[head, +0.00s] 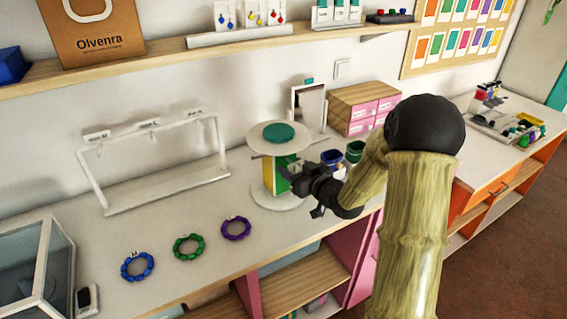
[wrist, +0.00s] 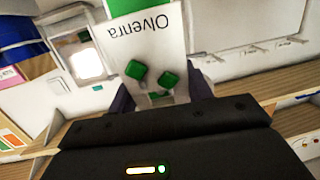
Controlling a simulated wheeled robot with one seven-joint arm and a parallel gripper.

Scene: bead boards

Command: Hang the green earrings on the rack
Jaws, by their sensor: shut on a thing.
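A white card (wrist: 155,42) marked "Olvenra" carries two green earrings (wrist: 168,80) and shows upside down in the wrist view. My gripper (wrist: 160,98) is shut on this card, with a dark finger on either side of it. In the head view my gripper (head: 300,183) is in front of a round white stand (head: 272,199) with a teal top and yellow and green panels. The card cannot be told apart from the stand's panels there. A white frame rack (head: 153,193) with small labels along its bar stands at the left of the counter. Its bar looks empty.
Blue (head: 138,266), green (head: 189,247) and purple (head: 236,228) bead bracelets lie on the counter before the frame rack. Small cups (head: 354,151), a mirror (head: 309,106) and a drawer box (head: 365,108) stand right of the round stand. A wall shelf (head: 180,47) runs above.

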